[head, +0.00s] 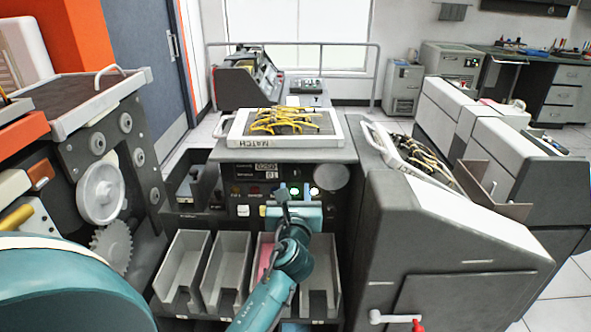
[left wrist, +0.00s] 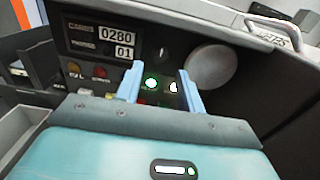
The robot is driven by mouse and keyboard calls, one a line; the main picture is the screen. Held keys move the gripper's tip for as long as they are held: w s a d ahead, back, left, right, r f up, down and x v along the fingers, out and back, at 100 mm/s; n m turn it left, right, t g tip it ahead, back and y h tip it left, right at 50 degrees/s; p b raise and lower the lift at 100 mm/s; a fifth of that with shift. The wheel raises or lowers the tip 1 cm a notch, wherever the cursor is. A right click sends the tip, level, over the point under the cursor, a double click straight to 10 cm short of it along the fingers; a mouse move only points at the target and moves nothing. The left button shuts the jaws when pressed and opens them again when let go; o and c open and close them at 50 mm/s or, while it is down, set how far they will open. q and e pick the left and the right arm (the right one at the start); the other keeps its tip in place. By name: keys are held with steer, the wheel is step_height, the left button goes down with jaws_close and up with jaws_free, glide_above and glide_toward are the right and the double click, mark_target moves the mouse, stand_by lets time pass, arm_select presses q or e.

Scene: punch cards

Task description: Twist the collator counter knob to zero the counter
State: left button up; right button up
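The collator (head: 343,170) stands straight ahead with a dark front panel. In the left wrist view its counter (left wrist: 115,36) reads 0280, with a second window (left wrist: 124,52) reading 01 below. A small dark knob (left wrist: 162,53) appears to sit right of these windows; its details are too small to tell. My left gripper (left wrist: 160,68) is open, its two pale blue fingers apart in front of the panel. A lit green button (left wrist: 152,84) and a lit white button (left wrist: 173,87) show between the fingers. In the head view the left gripper (head: 284,196) hides part of the panel. My right gripper is not in view.
A large grey disc (left wrist: 210,67) is right of the fingers. Several grey card bins (head: 183,262) line the front below the panel. A tray of yellow cables (head: 287,141) lies on top. A grey cabinet (head: 440,240) stands close on the right, gears (head: 101,192) on the left.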

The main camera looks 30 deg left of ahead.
mark_target(295, 175)
arm_select(q)
steer(key=b+x, duration=0.1)
steer(key=x, duration=0.4)
steer(key=shift+x, duration=0.8)
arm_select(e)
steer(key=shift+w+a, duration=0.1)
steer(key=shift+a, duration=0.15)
